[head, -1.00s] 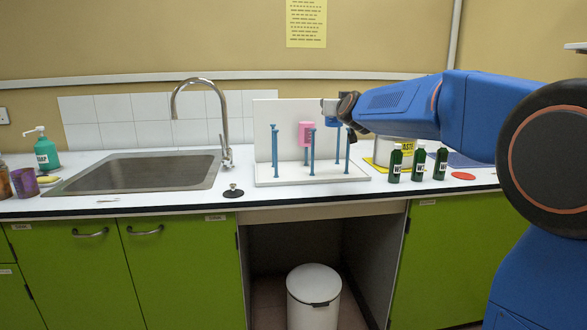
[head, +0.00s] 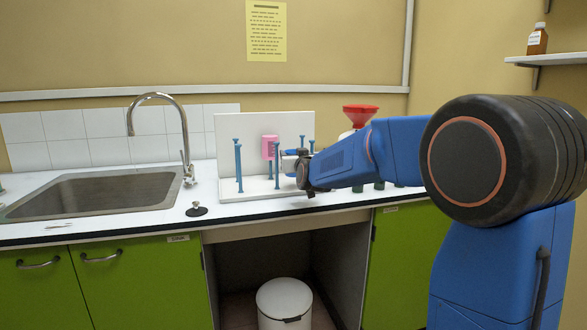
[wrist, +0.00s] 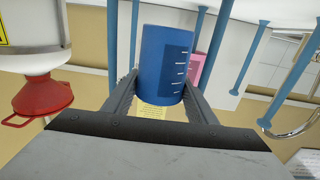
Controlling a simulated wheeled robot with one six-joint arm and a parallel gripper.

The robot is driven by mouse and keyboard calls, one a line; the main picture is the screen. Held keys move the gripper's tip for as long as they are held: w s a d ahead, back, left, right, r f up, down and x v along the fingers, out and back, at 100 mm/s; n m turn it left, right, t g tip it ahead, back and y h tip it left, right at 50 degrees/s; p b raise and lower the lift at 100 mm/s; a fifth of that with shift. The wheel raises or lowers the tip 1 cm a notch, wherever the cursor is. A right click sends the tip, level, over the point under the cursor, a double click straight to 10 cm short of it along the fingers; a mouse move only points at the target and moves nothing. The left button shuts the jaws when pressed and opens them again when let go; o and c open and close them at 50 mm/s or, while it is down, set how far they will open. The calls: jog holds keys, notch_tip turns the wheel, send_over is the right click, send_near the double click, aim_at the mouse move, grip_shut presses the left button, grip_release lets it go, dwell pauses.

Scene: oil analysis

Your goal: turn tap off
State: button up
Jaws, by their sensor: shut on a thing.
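The silver tap (head: 182,128) stands at the back right of the sink, its spout curving left over the basin. Its small lever (head: 190,178) is low at the base. No water shows at the spout. Part of the tap also shows at the right of the wrist view (wrist: 292,90). My gripper (head: 291,160) is right of the tap, in front of the white peg rack (head: 228,193). It is shut on a blue graduated beaker (wrist: 165,65), held between both fingers in the wrist view.
The sink (head: 92,197) is at left. A black stopper (head: 196,209) lies on the counter near the tap. Blue pegs (head: 238,165) and a pink container (head: 269,147) are at the rack. A red funnel (head: 360,112) is behind my arm. A white bin (head: 284,300) stands below.

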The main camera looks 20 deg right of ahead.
jog(key=shift+f, duration=2.25)
jog(key=shift+f, duration=0.15)
jog(key=o, duration=0.8)
jog(key=shift+s, duration=0.1)
jog(key=s, duration=1.2)
jog(key=shift+a, duration=0.3)
